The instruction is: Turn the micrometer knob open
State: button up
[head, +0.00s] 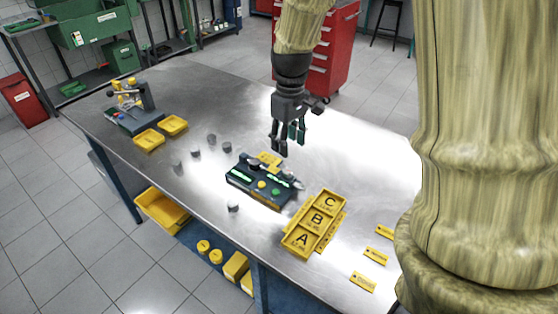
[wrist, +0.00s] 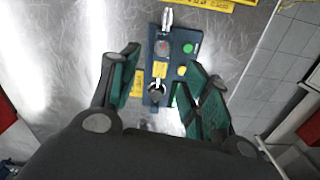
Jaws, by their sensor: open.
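The micrometer station (head: 240,181) is a dark box on the steel table, with lit green displays, a green button, a yellow button and a yellow tag on top. It also shows in the wrist view (wrist: 170,62). A silver tapered part (head: 294,183) projects from its right end; it also shows in the wrist view (wrist: 167,18). A round grey knob-like part (wrist: 156,87) sits at the near end there. I cannot tell for certain which is the micrometer knob. My gripper (head: 287,146) is open and empty above the station; its fingers (wrist: 162,62) spread either side of it.
A yellow tray marked A, B, C (head: 323,207) lies right of the station, with yellow labels (head: 378,257) beyond. Several small grey cylinders (head: 211,138) stand to the left. Yellow bins (head: 149,139) and another fixture (head: 133,117) are at the far left.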

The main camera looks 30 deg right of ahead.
aim_at(288, 170)
notch_tip(288, 170, down, 7)
jog(key=shift+w+a+r+p, duration=0.1)
jog(key=shift+w+a+p, duration=0.05)
jog(key=shift+p, duration=0.5)
jog(key=shift+s+f, duration=0.75)
jog(key=shift+f, duration=0.05)
jog(key=shift+w+f, duration=0.45)
jog(key=shift+f, duration=0.3)
jog(key=shift+s+r, duration=0.15)
jog(key=shift+s, duration=0.15)
jog(key=shift+c, duration=0.3)
jog(key=shift+w, duration=0.2)
jog(key=c, duration=0.6)
jog(key=shift+p, duration=0.3)
grip_shut()
